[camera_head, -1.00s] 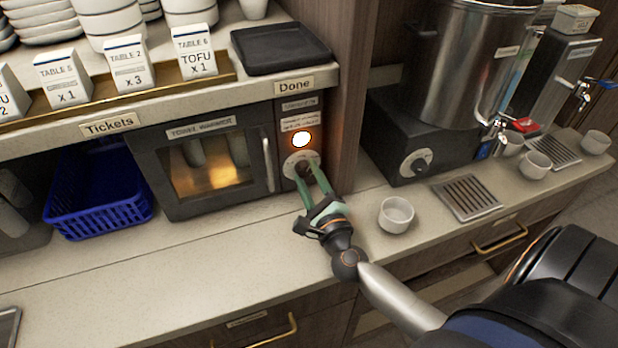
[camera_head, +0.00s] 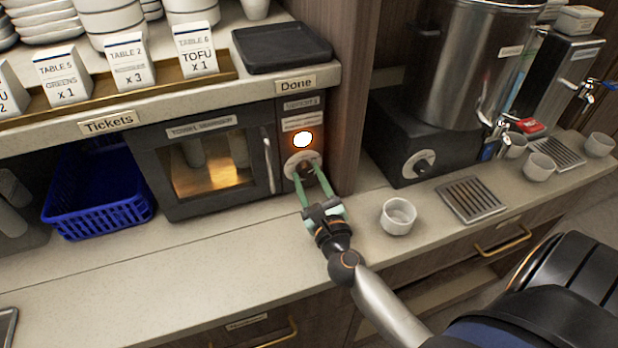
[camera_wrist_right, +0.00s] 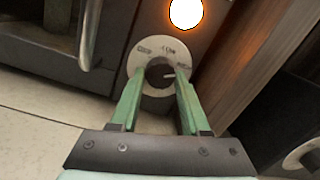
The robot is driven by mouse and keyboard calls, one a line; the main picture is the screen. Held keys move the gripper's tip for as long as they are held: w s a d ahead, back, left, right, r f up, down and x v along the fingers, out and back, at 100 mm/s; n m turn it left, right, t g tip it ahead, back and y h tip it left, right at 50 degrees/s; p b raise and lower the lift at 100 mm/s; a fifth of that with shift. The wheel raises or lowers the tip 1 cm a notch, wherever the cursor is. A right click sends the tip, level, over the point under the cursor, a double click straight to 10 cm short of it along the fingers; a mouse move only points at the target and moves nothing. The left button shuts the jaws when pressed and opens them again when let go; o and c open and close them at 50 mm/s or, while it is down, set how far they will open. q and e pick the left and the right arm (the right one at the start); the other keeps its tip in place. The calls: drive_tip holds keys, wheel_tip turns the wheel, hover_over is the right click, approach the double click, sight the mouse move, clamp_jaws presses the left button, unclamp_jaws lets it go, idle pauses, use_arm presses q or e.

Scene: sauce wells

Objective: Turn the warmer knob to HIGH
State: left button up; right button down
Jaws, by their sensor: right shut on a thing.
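The towel warmer (camera_head: 217,160) is a dark box under the shelf, with a glass door lit from inside. Its knob (camera_head: 304,167) sits on a pale round dial below a glowing lamp (camera_head: 302,139). In the right wrist view the dark knob (camera_wrist_right: 158,75) shows a light pointer mark aimed to the right, on the dial plate (camera_wrist_right: 151,50); the dial's words are too blurred to read. My right gripper (camera_head: 307,177) has its green fingers shut on the knob, one on each side, also in the right wrist view (camera_wrist_right: 158,88). My left gripper is not in view.
A white cup (camera_head: 398,215) stands on the counter just right of my right gripper. A blue basket (camera_head: 98,205) is left of the warmer. A boiler with its own knob (camera_head: 420,164) and a drip tray (camera_head: 468,200) are at right.

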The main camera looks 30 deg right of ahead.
idle(0.3)
drive_tip(key=shift+c, duration=1.9)
unclamp_jaws()
drive_tip(key=shift+a, duration=0.1)
